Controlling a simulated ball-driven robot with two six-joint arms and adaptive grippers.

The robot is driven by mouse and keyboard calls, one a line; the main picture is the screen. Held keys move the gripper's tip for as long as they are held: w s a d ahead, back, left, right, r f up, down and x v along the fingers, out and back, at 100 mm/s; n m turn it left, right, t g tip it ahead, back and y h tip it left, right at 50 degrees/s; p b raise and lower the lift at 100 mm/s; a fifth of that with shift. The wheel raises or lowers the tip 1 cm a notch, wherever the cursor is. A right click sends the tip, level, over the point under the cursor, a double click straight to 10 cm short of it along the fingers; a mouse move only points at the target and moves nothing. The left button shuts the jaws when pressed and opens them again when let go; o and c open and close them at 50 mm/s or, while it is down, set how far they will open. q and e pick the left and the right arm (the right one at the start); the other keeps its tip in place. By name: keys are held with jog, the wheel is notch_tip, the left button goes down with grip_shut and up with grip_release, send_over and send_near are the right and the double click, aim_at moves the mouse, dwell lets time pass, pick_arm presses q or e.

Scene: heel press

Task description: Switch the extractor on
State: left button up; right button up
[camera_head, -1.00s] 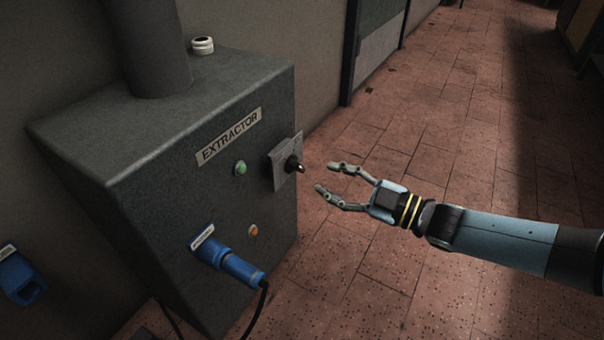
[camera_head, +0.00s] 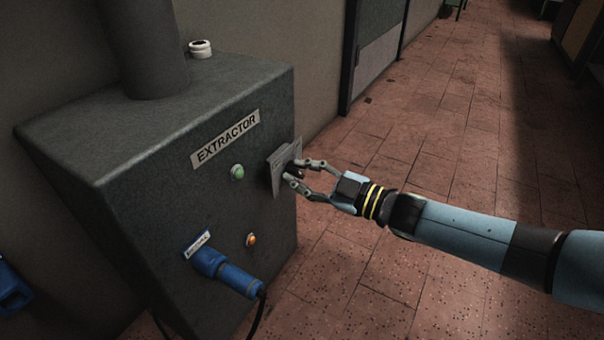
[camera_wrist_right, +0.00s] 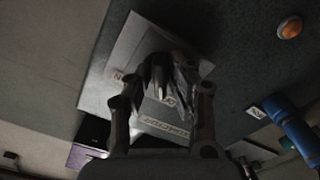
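The extractor (camera_head: 140,200) is a dark grey cabinet with an "EXTRACTOR" label (camera_head: 226,139). A grey switch plate (camera_head: 278,172) with a black rotary knob sits near its right edge; the knob is mostly hidden by my fingers in the head view. My right gripper (camera_head: 296,174) has its two fingers around the knob, apart from each other. In the right wrist view the dark knob (camera_wrist_right: 162,78) shows between the fingertips, over the lettered plate (camera_wrist_right: 128,70). I cannot tell whether the fingers touch it. My left gripper is not in view.
A green button or lamp (camera_head: 237,172) and an orange one (camera_head: 252,240) are on the panel. A blue plug (camera_head: 228,273) with a black cable sticks out below. A white-topped fitting (camera_head: 200,48) stands on top. The tiled floor (camera_head: 450,150) at right is clear.

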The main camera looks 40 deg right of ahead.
grip_shut()
